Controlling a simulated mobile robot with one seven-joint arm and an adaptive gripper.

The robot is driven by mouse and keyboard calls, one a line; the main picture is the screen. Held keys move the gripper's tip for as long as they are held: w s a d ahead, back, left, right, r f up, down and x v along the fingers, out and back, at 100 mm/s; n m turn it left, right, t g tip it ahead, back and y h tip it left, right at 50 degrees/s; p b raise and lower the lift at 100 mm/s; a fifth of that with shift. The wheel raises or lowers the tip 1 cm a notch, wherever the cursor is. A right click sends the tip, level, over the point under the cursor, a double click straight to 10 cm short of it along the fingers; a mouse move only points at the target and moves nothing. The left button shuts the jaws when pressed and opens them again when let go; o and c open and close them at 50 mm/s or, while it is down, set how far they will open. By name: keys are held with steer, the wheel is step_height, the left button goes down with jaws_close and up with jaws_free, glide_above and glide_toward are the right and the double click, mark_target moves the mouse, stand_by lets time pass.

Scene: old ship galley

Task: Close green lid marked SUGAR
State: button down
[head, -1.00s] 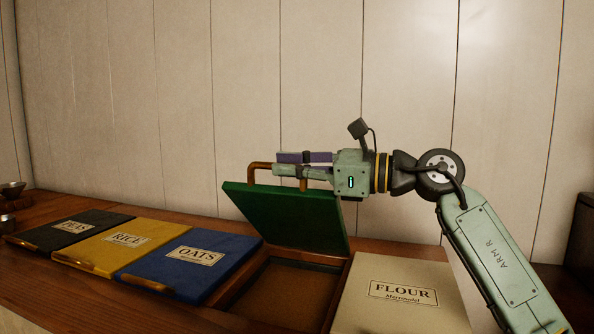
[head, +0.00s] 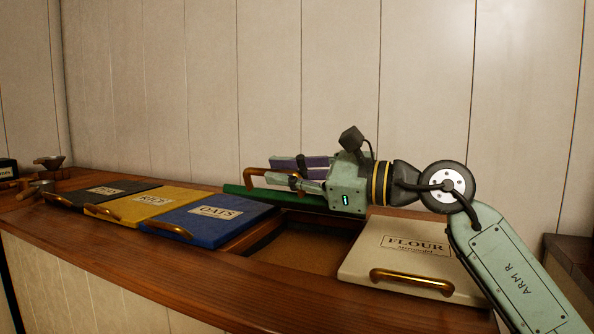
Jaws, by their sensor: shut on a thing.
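The green lid (head: 290,199) is raised over the open compartment and shows nearly edge-on as a thin slab. Its SUGAR label is out of sight. A copper-coloured handle (head: 250,176) stands up from its upper side. My gripper (head: 285,171) comes in from the right, above the lid, and is shut on this handle. The fingers hide part of the handle. The open compartment (head: 300,247) below has a brown inside, between the blue and cream lids.
Shut lids flank the compartment: blue OATS (head: 208,222), yellow RICE (head: 150,206) and black PEAS (head: 100,193) to the left, cream FLOUR (head: 405,255) to the right. Metal scoops or cups stand at the far left. A pale panelled wall (head: 300,80) rises behind the wooden counter (head: 190,270).

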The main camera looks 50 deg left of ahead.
steer(key=shift+f, duration=0.35)
steer(key=c, duration=1.7)
jaws_free()
steer(key=shift+d+r, duration=0.1)
steer(key=shift+o, duration=0.2)
steer(key=shift+w, duration=0.1)
